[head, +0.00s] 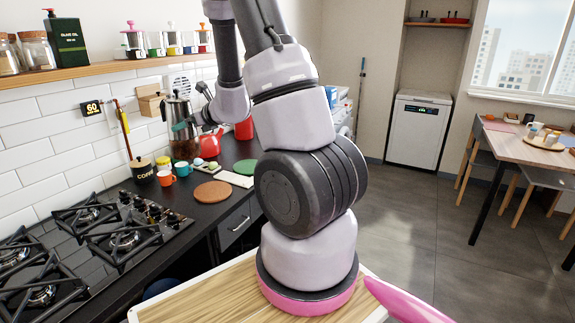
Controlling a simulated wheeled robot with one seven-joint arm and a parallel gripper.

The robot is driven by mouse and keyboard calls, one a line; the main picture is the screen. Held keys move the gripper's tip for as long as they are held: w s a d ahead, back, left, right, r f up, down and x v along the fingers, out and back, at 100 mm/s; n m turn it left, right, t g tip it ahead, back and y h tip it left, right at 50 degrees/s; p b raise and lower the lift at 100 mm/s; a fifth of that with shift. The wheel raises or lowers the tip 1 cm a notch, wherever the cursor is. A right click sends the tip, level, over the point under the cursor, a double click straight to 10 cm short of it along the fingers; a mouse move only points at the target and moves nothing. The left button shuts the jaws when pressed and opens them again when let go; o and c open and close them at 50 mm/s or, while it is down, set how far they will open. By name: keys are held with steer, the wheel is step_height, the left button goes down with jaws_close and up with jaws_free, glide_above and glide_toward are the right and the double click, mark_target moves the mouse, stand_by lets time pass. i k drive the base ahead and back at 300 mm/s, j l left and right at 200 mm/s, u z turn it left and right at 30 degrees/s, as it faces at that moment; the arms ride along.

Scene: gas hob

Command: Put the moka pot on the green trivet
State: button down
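The tall silver pot (178,108) with a dark knob on its lid stands upright at the back of the black counter, against the tiled wall; I take it for the moka pot. My gripper (190,121) reaches in from the right at the pot's right side. It is small and dark here, and I cannot tell whether its fingers touch the pot or are closed.
A brown round trivet (212,192) and a pale board (234,178) lie near the green one. Orange (166,178) and teal (182,169) cups and a coffee canister (142,171) stand left. A red kettle (210,144) stands behind. The gas hob (105,230) is front left.

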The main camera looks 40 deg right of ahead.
mark_target(249, 167)
steer(key=i+l+z, duration=0.15)
steer(key=z, duration=0.85)
steer(key=i+j, duration=0.1)
steer(key=i, duration=0.85)
steer(key=l+z, duration=0.05)
